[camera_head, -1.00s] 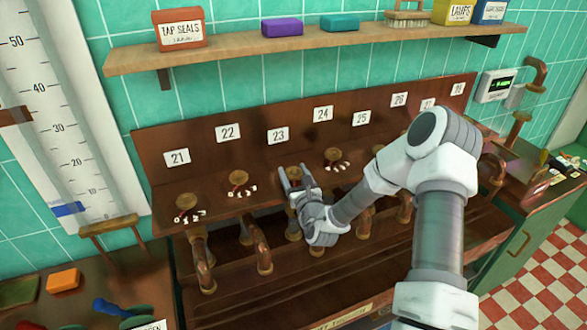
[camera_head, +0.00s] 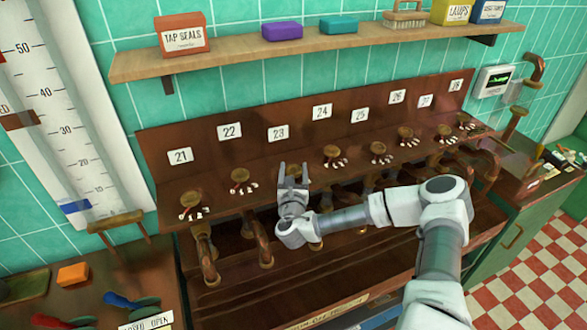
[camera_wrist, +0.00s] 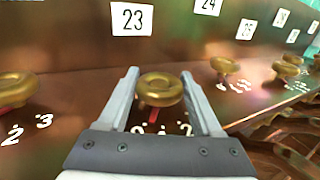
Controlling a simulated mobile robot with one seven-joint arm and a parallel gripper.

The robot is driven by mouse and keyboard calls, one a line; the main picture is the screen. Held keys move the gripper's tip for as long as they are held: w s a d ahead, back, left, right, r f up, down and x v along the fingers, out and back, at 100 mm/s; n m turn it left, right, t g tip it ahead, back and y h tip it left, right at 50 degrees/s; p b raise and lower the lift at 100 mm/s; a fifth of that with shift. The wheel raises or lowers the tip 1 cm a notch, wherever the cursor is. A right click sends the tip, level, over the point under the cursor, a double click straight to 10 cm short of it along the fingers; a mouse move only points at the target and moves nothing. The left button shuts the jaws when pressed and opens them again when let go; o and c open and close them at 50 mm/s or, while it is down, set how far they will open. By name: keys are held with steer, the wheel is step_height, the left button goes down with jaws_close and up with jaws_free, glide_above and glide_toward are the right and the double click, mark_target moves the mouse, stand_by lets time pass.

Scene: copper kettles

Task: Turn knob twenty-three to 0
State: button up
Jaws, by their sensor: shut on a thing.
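Knob twenty-three (camera_wrist: 160,88) is a round brass knob below the white "23" plate (camera_wrist: 132,18), which also shows in the head view (camera_head: 278,132). My gripper (camera_wrist: 160,80) has one finger on each side of the knob and is shut on it. In the head view my gripper (camera_head: 293,170) is at this knob, with its fingers pointing up toward the panel. A red pointer (camera_wrist: 153,116) shows under the knob's front edge. The white scale marks below are partly hidden by my gripper, so I cannot tell the exact setting.
Knob twenty-two (camera_head: 240,175) is to the left and knob twenty-four (camera_head: 331,151) to the right, with more knobs along the copper panel. Bent copper pipes (camera_head: 205,255) stand below in front. A wooden shelf (camera_head: 230,62) with boxes runs above.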

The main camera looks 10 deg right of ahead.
steer(key=shift+m+h, duration=0.4)
steer(key=shift+h, duration=0.2)
steer(key=o, duration=1.4)
steer(key=shift+c, duration=0.2)
steer(key=shift+s, duration=0.1)
steer(key=b+v, duration=0.1)
steer(key=v, duration=1.6)
steer(key=shift+r+b, duration=0.2)
steer(key=shift+b, duration=0.1)
steer(key=shift+s, duration=0.15)
